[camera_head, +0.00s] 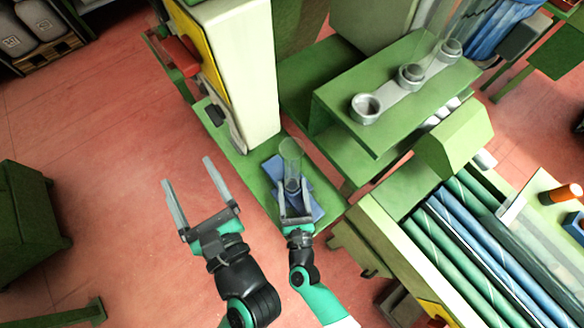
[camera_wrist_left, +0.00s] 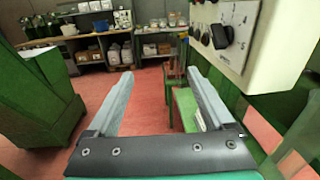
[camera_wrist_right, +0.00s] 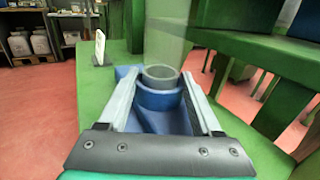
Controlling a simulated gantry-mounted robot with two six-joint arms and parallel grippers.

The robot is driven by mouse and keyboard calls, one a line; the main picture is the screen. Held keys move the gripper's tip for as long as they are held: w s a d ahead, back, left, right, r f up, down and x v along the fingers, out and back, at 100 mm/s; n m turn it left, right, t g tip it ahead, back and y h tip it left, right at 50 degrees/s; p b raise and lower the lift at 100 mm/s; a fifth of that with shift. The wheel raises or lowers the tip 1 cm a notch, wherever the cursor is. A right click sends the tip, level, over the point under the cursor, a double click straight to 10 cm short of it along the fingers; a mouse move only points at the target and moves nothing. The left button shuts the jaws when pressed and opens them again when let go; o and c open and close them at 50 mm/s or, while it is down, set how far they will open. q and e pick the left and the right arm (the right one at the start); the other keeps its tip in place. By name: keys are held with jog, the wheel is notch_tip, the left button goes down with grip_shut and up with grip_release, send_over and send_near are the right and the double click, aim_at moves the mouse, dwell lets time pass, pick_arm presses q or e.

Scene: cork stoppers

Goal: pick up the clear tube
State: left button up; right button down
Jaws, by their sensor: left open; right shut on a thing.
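The clear tube (camera_head: 290,156) stands upright in a blue holder (camera_head: 312,207) on a green ledge. In the right wrist view the clear tube (camera_wrist_right: 165,45) rises from a grey ring at the round cup of the blue holder (camera_wrist_right: 160,98). My right gripper (camera_head: 291,187) has its fingers on both sides of the tube's lower end, shut on it; the exact contact is hard to see. My left gripper (camera_head: 188,171) is open and empty, over the red floor left of the ledge. It is also open in the left wrist view (camera_wrist_left: 159,72).
A cream machine cabinet (camera_head: 240,75) with a yellow panel stands behind the ledge. A green stand (camera_head: 385,125) with several grey ring sockets (camera_head: 366,107) is at the upper right. Green and blue rollers (camera_head: 480,250) lie at the right. Red floor (camera_head: 110,200) is free at left.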

pick_arm(q)
jog(key=d+f+m+h, duration=0.5)
jog(key=d+f+h, duration=0.15)
jog(key=d, duration=0.25)
jog(key=m+g+h, duration=0.2)
jog(key=m+h, duration=0.1)
jog(key=h, duration=0.2)
send_near(289, 177)
jog(key=f+x, duration=0.1)
jog(key=x, duration=0.8)
jog(key=shift+w+d+r, duration=0.1)
jog(key=shift+w+r, duration=0.05)
jog(key=shift+w, duration=0.25)
jog(key=x, duration=0.5)
jog(key=shift+w+d, duration=0.15)
jog(key=shift+d, duration=0.05)
jog(key=shift+c, duration=0.3)
grip_shut()
